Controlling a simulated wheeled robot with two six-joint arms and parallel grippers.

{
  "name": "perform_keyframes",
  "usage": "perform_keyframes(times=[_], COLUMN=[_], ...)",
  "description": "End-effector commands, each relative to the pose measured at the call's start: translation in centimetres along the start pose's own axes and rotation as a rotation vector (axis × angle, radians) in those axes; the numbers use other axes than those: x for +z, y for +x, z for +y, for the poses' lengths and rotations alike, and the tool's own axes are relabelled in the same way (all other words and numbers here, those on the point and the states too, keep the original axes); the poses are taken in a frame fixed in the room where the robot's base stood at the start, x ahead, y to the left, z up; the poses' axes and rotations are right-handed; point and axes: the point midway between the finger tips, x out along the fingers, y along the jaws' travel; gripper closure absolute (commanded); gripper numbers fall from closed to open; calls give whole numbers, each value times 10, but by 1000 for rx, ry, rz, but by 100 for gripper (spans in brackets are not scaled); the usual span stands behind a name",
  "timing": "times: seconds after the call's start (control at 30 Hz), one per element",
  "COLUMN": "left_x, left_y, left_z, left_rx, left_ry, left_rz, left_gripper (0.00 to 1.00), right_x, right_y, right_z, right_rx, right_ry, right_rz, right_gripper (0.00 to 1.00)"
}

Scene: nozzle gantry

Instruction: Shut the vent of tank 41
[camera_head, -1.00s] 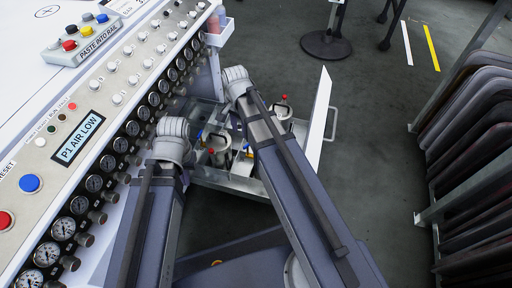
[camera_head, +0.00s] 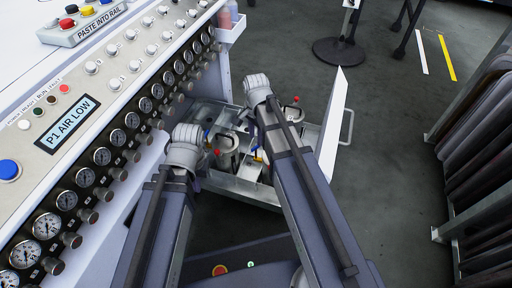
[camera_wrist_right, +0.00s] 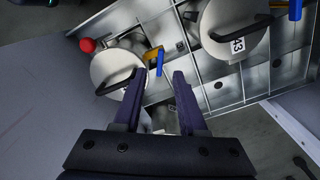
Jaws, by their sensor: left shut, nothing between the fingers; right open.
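Pale tanks stand in a metal tray (camera_head: 232,187) beside the console. A near tank (camera_head: 228,163) has a red knob; another tank (camera_head: 292,116) with a red knob is partly hidden by my right arm. In the right wrist view, one tank (camera_wrist_right: 225,20) carries a label that seems to read 43; the other tank (camera_wrist_right: 115,70) has a red knob, a black handle and a blue lever on a yellow bracket beside it. No 41 is legible. My right gripper (camera_wrist_right: 156,77) is open, its fingertips near that handle and lever. My left gripper (camera_head: 198,184) is shut, mostly hidden behind its wrist near the tray's left side.
The console (camera_head: 130,90) with gauges, knobs and a P1 AIR LOW display fills the left. A white panel (camera_head: 333,125) stands at the tray's right side. A rack of dark slabs (camera_head: 480,170) is at the right, with clear floor (camera_head: 390,200) between.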

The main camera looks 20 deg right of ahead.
Motion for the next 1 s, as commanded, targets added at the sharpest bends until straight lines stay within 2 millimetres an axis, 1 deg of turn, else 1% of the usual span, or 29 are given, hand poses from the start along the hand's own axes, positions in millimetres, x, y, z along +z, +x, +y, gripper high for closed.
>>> perform_keyframes(times=[0.03,0.2,0.27,0.4,0.67,1.0], left_x=[-1,-2,-2,-3,-3,-3], left_y=[14,34,39,44,42,42], left_z=[1,3,4,4,4,4], left_rx=[0,0,0,0,0,0], left_ry=[-2,-5,-5,-4,-4,-4], left_rz=[0,1,1,2,2,2], left_gripper=[100,100,100,100,100,100], right_x=[0,0,0,0,0,0], right_y=[14,34,39,44,43,43], right_z=[0,0,0,0,0,0], right_rx=[0,0,0,0,0,0], right_ry=[0,0,0,0,0,0], right_rz=[0,0,0,0,0,0], right_gripper=[59,59,59,59,59,97])
